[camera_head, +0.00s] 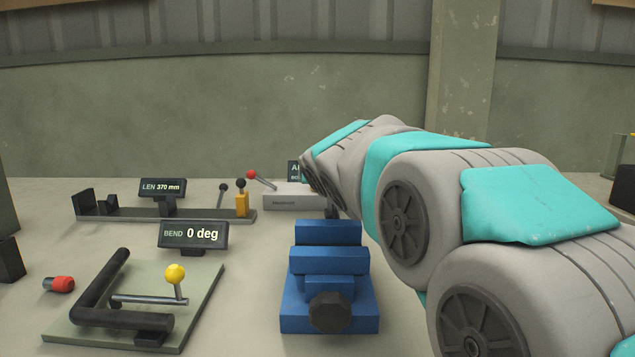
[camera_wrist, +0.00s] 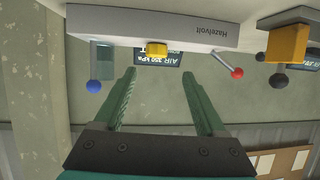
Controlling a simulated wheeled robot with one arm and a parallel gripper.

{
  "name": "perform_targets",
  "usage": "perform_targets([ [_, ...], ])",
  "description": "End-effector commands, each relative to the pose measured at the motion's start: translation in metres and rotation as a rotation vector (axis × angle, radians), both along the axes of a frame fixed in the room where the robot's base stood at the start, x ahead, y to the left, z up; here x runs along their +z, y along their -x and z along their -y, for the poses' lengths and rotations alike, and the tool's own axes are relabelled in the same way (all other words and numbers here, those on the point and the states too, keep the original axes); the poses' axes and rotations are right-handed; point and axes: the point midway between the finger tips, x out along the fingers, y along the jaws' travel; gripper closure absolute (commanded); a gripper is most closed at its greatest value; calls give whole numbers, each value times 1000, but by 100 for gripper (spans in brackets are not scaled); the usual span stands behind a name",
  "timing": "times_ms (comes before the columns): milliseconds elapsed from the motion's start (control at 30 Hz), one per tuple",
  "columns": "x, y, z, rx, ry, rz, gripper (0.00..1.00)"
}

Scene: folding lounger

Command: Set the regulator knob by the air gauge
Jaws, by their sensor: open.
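The white Hazelvolt unit (camera_head: 290,201) stands on the bench and shows upside down in the wrist view (camera_wrist: 110,22). Its air gauge (camera_wrist: 172,60) reads AIR 350 kPa; a second line is partly covered. In the head view my arm hides most of the gauge (camera_head: 293,171). A yellow knob (camera_wrist: 157,49), apparently the regulator knob, sits on the unit in front of the gauge. My gripper (camera_wrist: 160,76) is open and empty in the wrist view. Its fingertips lie on either side of the knob's line, apparently short of it. The head view hides the fingers behind my arm.
A red-ball lever (camera_wrist: 237,73) and a blue-ball lever (camera_wrist: 94,86) flank the yellow knob. A blue vise (camera_head: 328,275) stands in front of the unit. A bending jig (camera_head: 205,290) and a length stop rail (camera_head: 140,213) lie left. The wall is behind.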

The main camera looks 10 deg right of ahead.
Motion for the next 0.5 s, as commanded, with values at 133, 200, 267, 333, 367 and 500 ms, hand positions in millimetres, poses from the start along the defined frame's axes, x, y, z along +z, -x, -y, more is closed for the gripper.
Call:
perform_targets([
  [133,-7,-2,7,-14,25,-15,27],
  [200,-7,-6,6,-13,24,-13,27],
  [267,-9,-10,7,-12,24,-12,27],
  [333,-11,-16,7,-12,23,-11,27],
  [367,-12,-19,7,-10,24,-11,27],
  [500,-20,-37,8,-10,21,-12,27],
])
